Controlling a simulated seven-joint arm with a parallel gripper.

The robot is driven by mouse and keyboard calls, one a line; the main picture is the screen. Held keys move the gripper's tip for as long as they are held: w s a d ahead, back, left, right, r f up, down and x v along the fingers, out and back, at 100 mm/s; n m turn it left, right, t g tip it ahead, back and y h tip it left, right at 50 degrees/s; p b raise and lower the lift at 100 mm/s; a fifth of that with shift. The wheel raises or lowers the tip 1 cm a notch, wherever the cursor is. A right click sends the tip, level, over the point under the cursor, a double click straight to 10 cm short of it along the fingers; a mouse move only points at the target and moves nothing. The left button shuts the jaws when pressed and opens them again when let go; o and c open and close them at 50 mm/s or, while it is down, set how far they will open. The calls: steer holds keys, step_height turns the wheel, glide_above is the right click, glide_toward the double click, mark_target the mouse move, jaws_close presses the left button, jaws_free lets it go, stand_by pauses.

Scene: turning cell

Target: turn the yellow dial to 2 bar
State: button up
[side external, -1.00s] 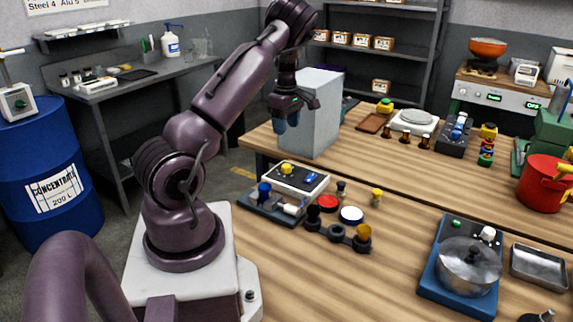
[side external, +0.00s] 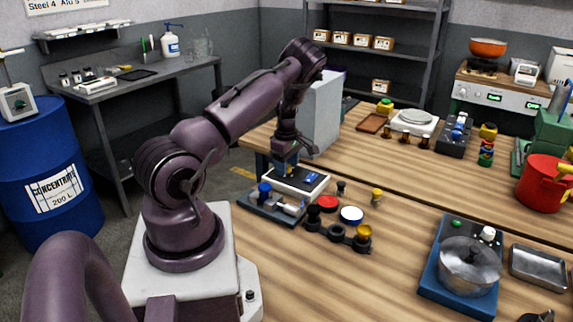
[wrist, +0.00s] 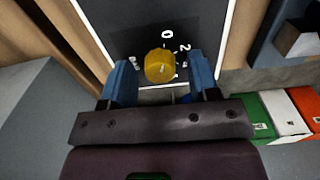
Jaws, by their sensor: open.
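The yellow dial (wrist: 160,66) sits on the dark face of a panel (wrist: 105,22) with a white border. White marks stand around it in the wrist view; a 0 and a 2 are readable, the others are unclear. I cannot tell which mark the dial points to. My gripper (wrist: 160,78) is open, with one blue finger on each side of the dial and a gap showing on both sides. In the side view my gripper (side external: 286,167) is low over the panel box (side external: 312,187), and its fingers hide the dial.
A blue-knobbed fixture (side external: 264,190) stands just in front of the panel box. A tall grey box (side external: 322,110) is close behind my gripper. Red (side external: 328,203) and white (side external: 352,214) round pieces lie to the right. Clear table lies farther right, before the pot (side external: 469,262).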

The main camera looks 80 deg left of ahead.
steer(key=shift+f, duration=0.1)
steer(key=c, duration=0.9)
steer(key=shift+m, duration=0.3)
steer(key=m, duration=0.4)
steer(key=shift+m, duration=2)
steer(key=o, duration=0.9)
